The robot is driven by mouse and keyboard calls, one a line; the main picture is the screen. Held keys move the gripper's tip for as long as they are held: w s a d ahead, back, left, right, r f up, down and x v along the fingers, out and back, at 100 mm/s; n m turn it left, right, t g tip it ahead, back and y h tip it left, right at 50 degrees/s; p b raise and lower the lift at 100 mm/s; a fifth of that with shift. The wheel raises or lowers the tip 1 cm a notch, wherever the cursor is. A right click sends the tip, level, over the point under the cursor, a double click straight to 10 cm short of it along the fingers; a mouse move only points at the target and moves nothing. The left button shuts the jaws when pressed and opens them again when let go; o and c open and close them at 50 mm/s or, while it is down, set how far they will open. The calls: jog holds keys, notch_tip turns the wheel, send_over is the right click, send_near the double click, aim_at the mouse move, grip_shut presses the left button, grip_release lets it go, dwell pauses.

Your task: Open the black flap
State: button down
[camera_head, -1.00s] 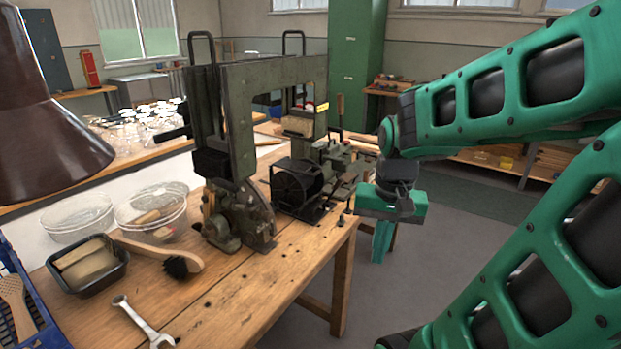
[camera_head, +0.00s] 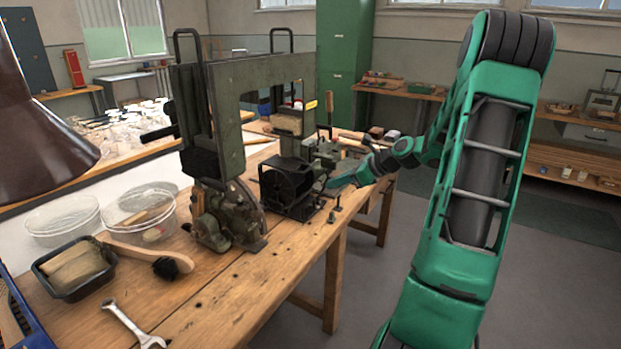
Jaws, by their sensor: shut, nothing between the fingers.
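A dark green tufting machine (camera_head: 228,110) stands on the wooden workbench. A black square housing with a round front (camera_head: 284,188) sits low at its right side, near the bench edge. I cannot tell for certain which part is the flap, and nothing black visibly stands open. My green gripper (camera_head: 330,183) is just right of this housing, at about its height, with the fingers pointing left toward it. The gripper is shut and empty. It is small in the picture, and I cannot tell whether it touches the housing.
Clear round tubs (camera_head: 145,212), a black tray (camera_head: 76,268) with pale blocks, a wooden brush (camera_head: 150,254) and a wrench (camera_head: 130,325) lie on the bench's left part. A brown lamp shade (camera_head: 45,130) hangs at upper left. The floor right of the bench is free.

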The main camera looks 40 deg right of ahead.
jog(key=shift+m+t, duration=0.3)
jog(key=shift+m, duration=0.3)
jog(key=w, duration=0.3)
jog(key=w+a+f, duration=0.1)
jog(key=w, duration=0.2)
jog(key=w+a+f, duration=0.1)
jog(key=w, duration=0.2)
jog(key=shift+a, duration=0.1)
jog(key=shift+w+r, duration=0.1)
jog(key=shift+r, duration=0.5)
